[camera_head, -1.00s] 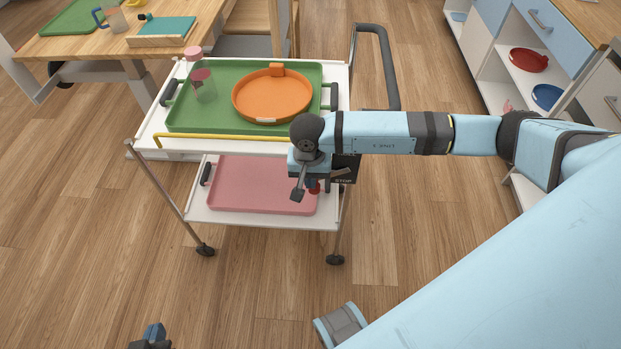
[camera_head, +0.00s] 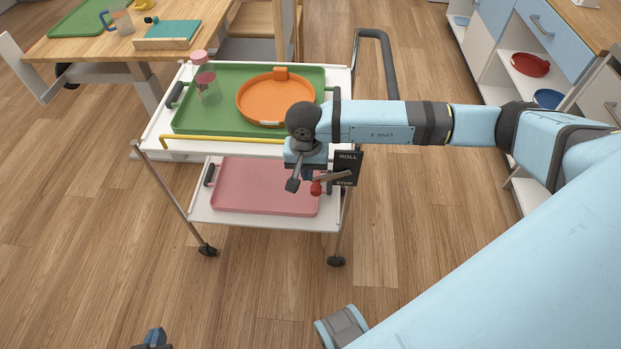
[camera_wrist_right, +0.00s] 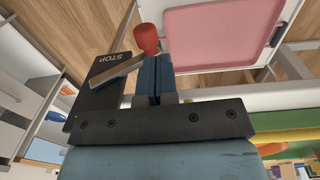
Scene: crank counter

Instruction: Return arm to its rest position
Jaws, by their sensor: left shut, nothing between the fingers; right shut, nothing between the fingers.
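My right arm (camera_head: 390,122) reaches in from the right, over the front right corner of a white cart (camera_head: 165,142). Its gripper (camera_head: 303,184) points down beside a lever with a red knob (camera_head: 316,188). The lever crosses a black plate (camera_head: 347,167) marked ROLL and STOP. In the right wrist view the shut, empty fingers (camera_wrist_right: 155,62) are just beside the red knob (camera_wrist_right: 147,38); whether they touch it I cannot tell. My left gripper (camera_head: 152,338) shows only partly at the bottom edge, shut and low over the floor.
On the cart's top, a green tray (camera_head: 225,125) holds an orange round pan (camera_head: 275,98) and a pink-lidded clear container (camera_head: 206,85). A pink tray (camera_head: 265,190) lies on the lower shelf. A wooden table (camera_head: 70,45) stands back left, shelves (camera_head: 490,70) at right. Floor in front is open.

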